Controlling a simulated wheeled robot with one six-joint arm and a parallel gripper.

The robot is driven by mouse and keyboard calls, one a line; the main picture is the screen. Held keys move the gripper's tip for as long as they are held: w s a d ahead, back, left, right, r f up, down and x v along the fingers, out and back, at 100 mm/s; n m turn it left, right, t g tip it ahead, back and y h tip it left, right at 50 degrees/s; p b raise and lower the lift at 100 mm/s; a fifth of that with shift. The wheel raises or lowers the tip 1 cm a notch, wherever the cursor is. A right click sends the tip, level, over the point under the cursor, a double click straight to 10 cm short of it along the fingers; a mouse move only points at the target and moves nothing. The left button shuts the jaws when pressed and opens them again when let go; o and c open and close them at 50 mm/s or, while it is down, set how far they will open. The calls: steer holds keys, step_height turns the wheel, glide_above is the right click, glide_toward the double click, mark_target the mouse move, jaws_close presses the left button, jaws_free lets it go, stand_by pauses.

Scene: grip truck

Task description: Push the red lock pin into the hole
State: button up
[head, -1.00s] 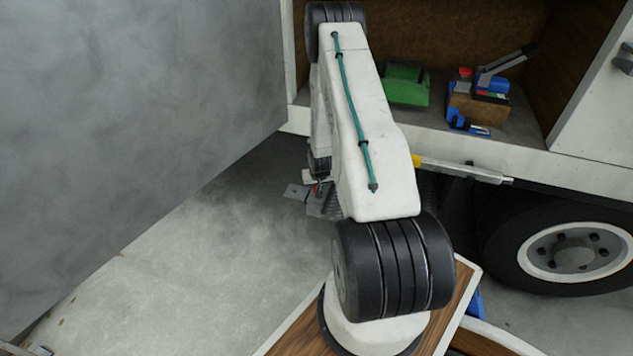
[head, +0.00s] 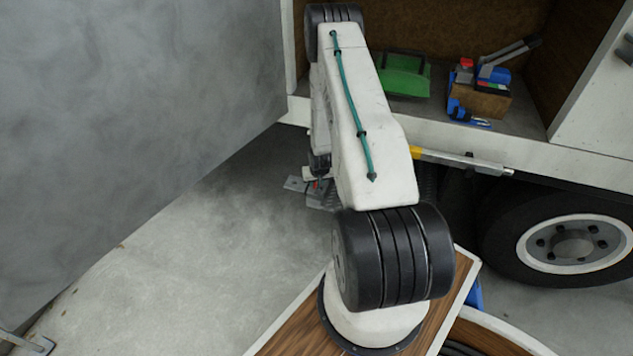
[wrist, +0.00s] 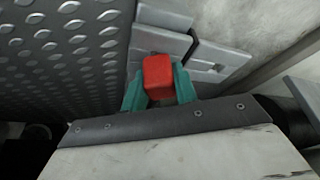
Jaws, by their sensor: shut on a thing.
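In the wrist view the red lock pin (wrist: 158,78) shows its block-shaped red end between the two teal fingers of my gripper (wrist: 158,90). The fingers are shut on it. Just beyond it is a grey metal bracket (wrist: 165,45) with plates. The hole is hidden from view, and I cannot tell whether the pin's tip is in it. In the head view my arm hides most of the gripper; a small red spot of the pin (head: 316,184) shows beside the grey bracket plate (head: 297,184).
A diamond-plate metal surface (wrist: 70,60) lies left of the bracket in the wrist view. In the head view the truck's open compartment holds a green case (head: 405,77) and blue tools on a box (head: 480,98). A wheel (head: 572,244) stands at right, a large grey panel (head: 130,110) at left.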

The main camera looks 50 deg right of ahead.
steer(key=shift+f, duration=0.2)
steer(key=o, duration=1.2)
steer(key=shift+c, duration=0.2)
steer(key=v, duration=0.7)
steer(key=shift+r, duration=0.35)
steer(key=shift+s, duration=0.15)
